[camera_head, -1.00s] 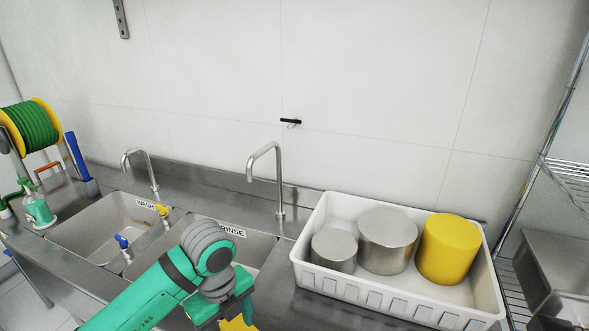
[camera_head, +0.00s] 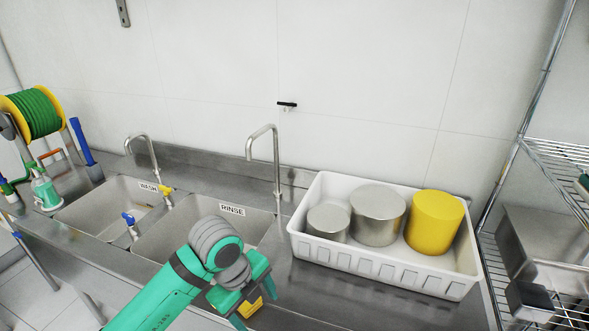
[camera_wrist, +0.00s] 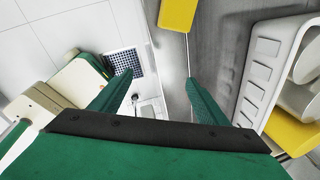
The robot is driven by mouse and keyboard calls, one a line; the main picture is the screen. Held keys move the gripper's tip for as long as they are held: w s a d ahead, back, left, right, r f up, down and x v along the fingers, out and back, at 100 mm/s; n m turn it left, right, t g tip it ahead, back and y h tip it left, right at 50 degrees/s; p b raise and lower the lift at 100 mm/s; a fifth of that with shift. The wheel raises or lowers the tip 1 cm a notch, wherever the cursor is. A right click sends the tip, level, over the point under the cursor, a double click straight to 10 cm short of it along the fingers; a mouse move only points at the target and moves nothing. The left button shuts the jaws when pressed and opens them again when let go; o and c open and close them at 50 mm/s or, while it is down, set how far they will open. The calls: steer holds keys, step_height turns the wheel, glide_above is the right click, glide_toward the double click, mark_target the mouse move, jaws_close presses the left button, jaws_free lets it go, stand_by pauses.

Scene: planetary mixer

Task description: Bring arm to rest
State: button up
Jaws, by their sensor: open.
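My gripper (camera_head: 243,303) is low in the head view, in front of the rinse sink and left of the white tub. Its two green fingers are spread in the wrist view (camera_wrist: 163,92), with nothing visible held between them. A yellow piece (camera_head: 250,308) shows by the fingers in the head view. The wrist view shows a yellow block (camera_wrist: 178,13) with a thin metal rod, beyond the fingertips. I cannot tell exactly what it is or rests on. My green arm reaches in from the bottom edge.
A white tub (camera_head: 375,268) holds two metal cylinders (camera_head: 378,215) and a yellow cylinder (camera_head: 434,222). The wash sink (camera_head: 105,205) and rinse sink (camera_head: 190,232) have tall faucets (camera_head: 277,165). A wire shelf (camera_head: 565,155) stands at right. A green hose reel (camera_head: 35,113) is at left.

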steer(key=w+d+r+n+t+h, duration=0.25)
steer(key=d+n+t, duration=0.2)
steer(key=d, duration=0.35)
steer(key=w+d+r+n+t+h, duration=0.1)
steer(key=w+d+n+t+h, duration=0.3)
steer(key=d, duration=0.5)
steer(key=w+d+r+n+t+h, duration=0.1)
steer(key=d+n+t+h, duration=0.3)
steer(key=d, duration=0.4)
steer(key=s+a+f+n+t+y, duration=0.1)
steer(key=s+a+f+n+y, duration=0.35)
steer(key=s+f+n, duration=0.3)
steer(key=s+a+f+n+t+y, duration=0.2)
steer(key=s+a+f+n+y, duration=0.1)
steer(key=s+f+n+y, duration=0.5)
steer(key=s+a+f+m, duration=0.1)
steer(key=s+a, duration=0.3)
steer(key=s, duration=0.7)
steer(key=s+a+f+m+g, duration=0.1)
steer(key=s+a, duration=0.4)
steer(key=s, duration=0.7)
steer(key=shift+s+f, duration=0.15)
steer(key=shift+s, duration=0.1)
